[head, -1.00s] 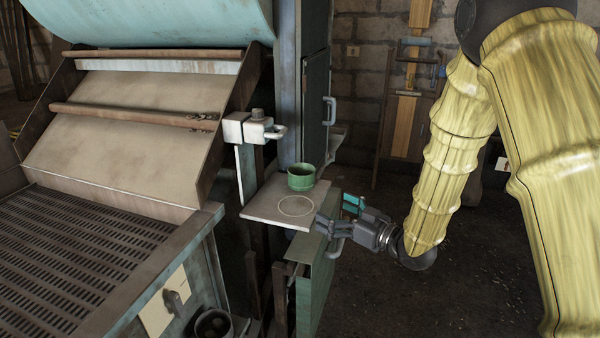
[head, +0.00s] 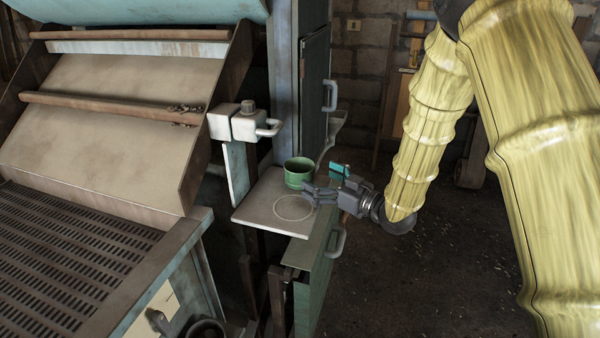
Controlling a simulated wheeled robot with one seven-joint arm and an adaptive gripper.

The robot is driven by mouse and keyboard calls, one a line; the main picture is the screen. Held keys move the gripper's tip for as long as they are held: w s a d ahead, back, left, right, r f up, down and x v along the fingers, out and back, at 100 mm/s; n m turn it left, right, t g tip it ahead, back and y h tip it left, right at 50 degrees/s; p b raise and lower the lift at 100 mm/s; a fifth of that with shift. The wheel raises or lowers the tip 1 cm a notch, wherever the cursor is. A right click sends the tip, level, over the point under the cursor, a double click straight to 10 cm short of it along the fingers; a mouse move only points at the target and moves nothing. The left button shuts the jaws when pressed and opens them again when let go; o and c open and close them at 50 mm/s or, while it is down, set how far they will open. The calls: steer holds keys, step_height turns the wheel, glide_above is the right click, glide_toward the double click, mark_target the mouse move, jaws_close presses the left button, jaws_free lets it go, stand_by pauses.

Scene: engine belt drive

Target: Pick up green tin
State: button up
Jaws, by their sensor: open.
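The green tin (head: 298,172) stands upright at the back of a small grey shelf (head: 262,213). Its top looks open. A pale circle is marked on the shelf in front of the tin. My gripper (head: 308,191) is open and points left, with its fingers at the shelf's right edge, just in front and to the right of the tin. In the picture the upper finger comes close to the tin's lower right side. I cannot tell whether they touch. Nothing is between the fingers.
A white clamp-like fitting with a handle (head: 245,124) sits left of the tin, above the shelf. A tall cabinet door (head: 315,85) with a handle stands behind. A green panel (head: 318,270) hangs below the shelf. Open floor (head: 430,270) lies to the right.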

mark_target(311, 174)
steer(key=shift+x, duration=1.05)
steer(key=shift+w+a+r+p, duration=0.2)
steer(key=shift+a+p, duration=0.1)
steer(key=shift+p, duration=0.35)
steer(key=p+x, duration=0.2)
steer(key=x, duration=0.1)
steer(key=shift+a, duration=0.1)
steer(key=shift+w+a+f, duration=0.1)
steer(key=shift+w+a, duration=0.3)
steer(key=c, duration=1.1)
